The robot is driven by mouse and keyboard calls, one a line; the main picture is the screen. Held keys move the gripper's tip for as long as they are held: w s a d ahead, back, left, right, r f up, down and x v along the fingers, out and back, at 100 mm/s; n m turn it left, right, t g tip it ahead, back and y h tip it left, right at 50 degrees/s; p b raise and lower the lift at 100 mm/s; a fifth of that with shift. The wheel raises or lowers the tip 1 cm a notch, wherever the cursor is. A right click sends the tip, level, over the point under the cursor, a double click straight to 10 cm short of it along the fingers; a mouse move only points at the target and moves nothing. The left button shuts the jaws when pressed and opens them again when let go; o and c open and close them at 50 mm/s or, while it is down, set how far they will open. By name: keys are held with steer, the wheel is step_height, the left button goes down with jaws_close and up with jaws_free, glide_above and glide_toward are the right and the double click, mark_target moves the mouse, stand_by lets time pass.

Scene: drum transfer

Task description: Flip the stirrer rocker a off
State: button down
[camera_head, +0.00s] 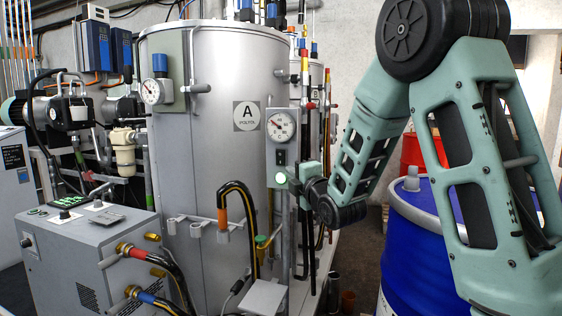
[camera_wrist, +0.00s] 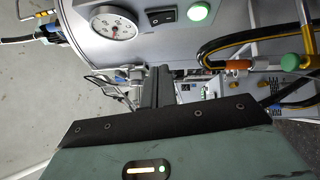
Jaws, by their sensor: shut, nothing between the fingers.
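The stirrer rocker is a small black switch (camera_head: 280,156) on the grey panel of the tank marked A (camera_head: 215,150), between a round dial and a lit green lamp (camera_head: 281,178). In the wrist view the rocker (camera_wrist: 162,17) is near the top edge, with the green lamp (camera_wrist: 200,13) to its right. Which way it is tipped I cannot tell. My gripper (camera_wrist: 160,72) is shut and empty, its dark fingers pointing toward the panel area below the rocker in the wrist view. In the head view my gripper is beside the lamp, just right of the panel; its fingertips are hard to make out.
The round dial (camera_head: 281,126) sits above the rocker. Black and yellow hoses (camera_head: 240,190) and a pipe rail run below the panel. A blue drum (camera_head: 425,250) stands at right beneath my arm, and a grey control box (camera_head: 85,260) at lower left.

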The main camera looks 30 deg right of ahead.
steer(key=p, duration=0.3)
glide_toward(281, 158)
steer(key=w+a+r, duration=0.1)
steer(key=w+a, duration=0.3)
steer(key=w+d, duration=0.2)
steer(key=shift+w+d+r+p, duration=0.25)
steer(key=shift+d+r+p, duration=0.1)
steer(key=shift+p, duration=0.05)
steer(key=shift+w+d, duration=0.3)
steer(key=shift+d, duration=0.05)
